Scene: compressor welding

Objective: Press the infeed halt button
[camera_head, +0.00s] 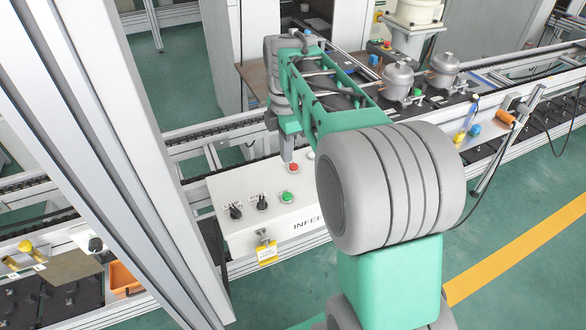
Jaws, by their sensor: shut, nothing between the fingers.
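A white control box (255,222) marked "INFEE…" stands at the centre; my arm hides the rest of its lettering and its right side. On its sloped top are a red button (293,168), a green button (288,197) and two black knobs (236,213), (262,203). The small labels are too blurred to tell which control is the halt button. My gripper (287,158) is shut and empty and points down at the back edge of the box, just behind and left of the red button. I cannot tell whether it touches the box.
A yellow tag (267,252) hangs from the box's front. A conveyor (220,133) runs behind the box. Grey compressors (398,80), (444,70) stand on the line at the right. A white post (150,160) rises close at the left.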

